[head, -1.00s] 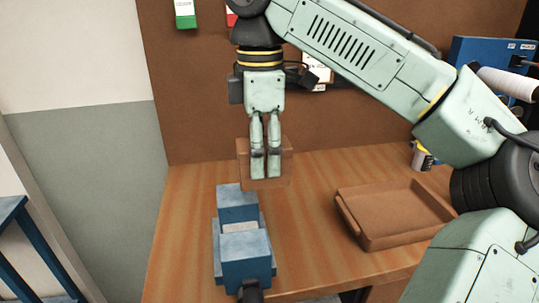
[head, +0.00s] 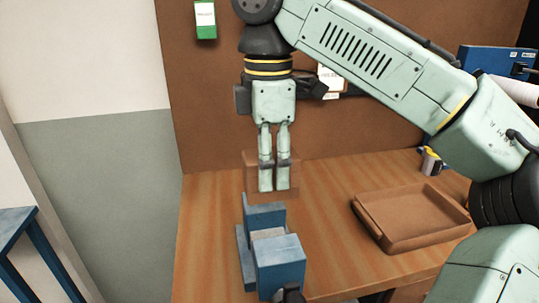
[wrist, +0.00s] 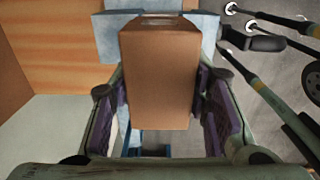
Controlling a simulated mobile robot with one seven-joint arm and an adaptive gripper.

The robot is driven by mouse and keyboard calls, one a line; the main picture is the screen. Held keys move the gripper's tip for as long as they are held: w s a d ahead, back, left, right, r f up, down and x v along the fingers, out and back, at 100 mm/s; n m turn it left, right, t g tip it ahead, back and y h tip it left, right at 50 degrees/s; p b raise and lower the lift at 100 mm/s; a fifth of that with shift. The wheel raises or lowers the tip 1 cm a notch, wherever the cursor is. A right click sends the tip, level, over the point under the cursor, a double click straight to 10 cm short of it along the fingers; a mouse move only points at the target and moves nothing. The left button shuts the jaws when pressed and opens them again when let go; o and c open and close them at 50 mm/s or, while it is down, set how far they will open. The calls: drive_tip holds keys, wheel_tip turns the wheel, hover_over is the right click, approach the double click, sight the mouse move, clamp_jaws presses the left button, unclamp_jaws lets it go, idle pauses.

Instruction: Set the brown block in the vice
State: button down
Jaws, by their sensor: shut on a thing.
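The brown block (head: 251,176) is held between the two fingers of my gripper (head: 273,187), which is shut on it. In the head view the block is just above the rear jaw of the blue vice (head: 279,268); its lower edge meets the jaw's top in the picture, and I cannot tell whether they touch. The vice has a grey gap between its jaws, with no block in it. In the wrist view the block (wrist: 160,75) fills the middle between my gripper's fingers (wrist: 160,112) and hides part of the vice (wrist: 112,38).
A brown tray (head: 400,238) lies on the wooden table (head: 330,195) to the right of the vice. A small can (head: 429,162) stands behind it. A brown panel (head: 370,125) rises behind the table. A blue stand (head: 22,225) is at the far left.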

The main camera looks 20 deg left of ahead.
sight(269, 213)
wheel_tip(269, 213, down, 3)
drive_tip(key=shift+f+b, duration=0.2)
drive_tip(key=shift+b, duration=0.75)
wheel_tip(269, 213, down, 2)
drive_tip(key=b, duration=0.3)
drive_tip(key=shift+f, duration=0.2)
drive_tip(key=shift+r+p, duration=0.4)
drive_tip(key=shift+p, duration=0.05)
drive_tip(key=shift+p, duration=0.3)
drive_tip(key=shift+f, duration=0.5)
drive_tip(key=shift+f, duration=0.65)
drive_tip(key=shift+f+b, duration=0.1)
drive_tip(key=shift+b, duration=0.2)
drive_tip(key=shift+f+b, duration=0.3)
drive_tip(key=shift+f, duration=1.05)
drive_tip(key=shift+s, duration=0.1)
